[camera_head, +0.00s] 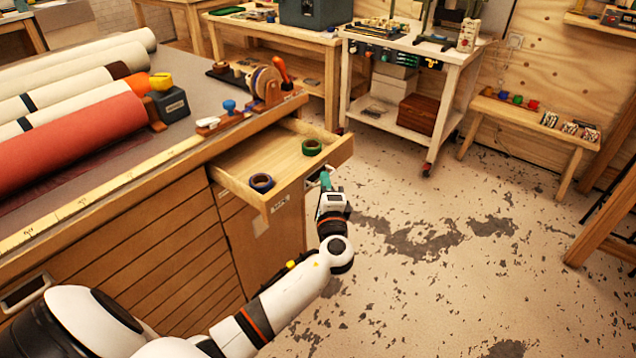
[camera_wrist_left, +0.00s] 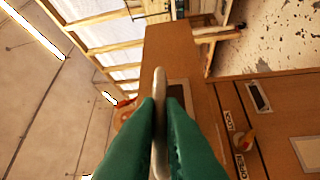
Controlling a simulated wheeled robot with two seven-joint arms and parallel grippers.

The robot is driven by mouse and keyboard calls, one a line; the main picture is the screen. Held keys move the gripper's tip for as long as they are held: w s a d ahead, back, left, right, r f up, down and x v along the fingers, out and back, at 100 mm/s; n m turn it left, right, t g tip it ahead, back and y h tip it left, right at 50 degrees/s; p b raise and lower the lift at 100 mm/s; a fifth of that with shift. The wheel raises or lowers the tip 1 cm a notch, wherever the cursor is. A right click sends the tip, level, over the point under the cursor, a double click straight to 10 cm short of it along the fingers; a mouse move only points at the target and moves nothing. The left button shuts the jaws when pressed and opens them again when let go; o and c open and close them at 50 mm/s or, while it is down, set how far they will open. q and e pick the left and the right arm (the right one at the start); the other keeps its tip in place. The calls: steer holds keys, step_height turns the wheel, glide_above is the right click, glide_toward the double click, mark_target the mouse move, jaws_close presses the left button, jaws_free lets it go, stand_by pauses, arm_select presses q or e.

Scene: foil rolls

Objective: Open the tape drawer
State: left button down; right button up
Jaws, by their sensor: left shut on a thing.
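The tape drawer (camera_head: 272,158) stands pulled out from the wooden workbench (camera_head: 130,215), its inside exposed. A dark blue tape roll (camera_head: 261,183) and a green tape roll (camera_head: 311,147) lie in it, apart from each other. My left gripper (camera_head: 325,181) is at the drawer's front face, low on its outer side. In the left wrist view, its green fingers (camera_wrist_left: 162,125) are shut on a pale handle bar (camera_wrist_left: 159,90). In the head view the gripper hides most of the handle. My right gripper is not in view.
Large rolls (camera_head: 70,125), a tape dispenser (camera_head: 265,85) and a dark box (camera_head: 172,105) sit on the bench top. A white cart (camera_head: 410,125) and a low wooden bench (camera_head: 530,125) stand behind. The floor (camera_head: 450,260) right of my arm is clear.

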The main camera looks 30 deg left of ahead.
arm_select(q)
steer(key=shift+s+d, duration=0.1)
steer(key=shift+d, duration=0.75)
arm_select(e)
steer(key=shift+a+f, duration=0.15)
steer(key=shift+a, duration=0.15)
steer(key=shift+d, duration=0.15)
arm_select(q)
steer(key=c, duration=1.5)
jaws_free()
steer(key=shift+c, duration=0.2)
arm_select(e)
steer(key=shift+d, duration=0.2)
arm_select(q)
steer(key=v, duration=0.7)
steer(key=shift+s, duration=0.2)
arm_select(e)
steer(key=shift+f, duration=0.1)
arm_select(q)
steer(key=shift+d+f, duration=0.1)
steer(key=shift+f, duration=0.05)
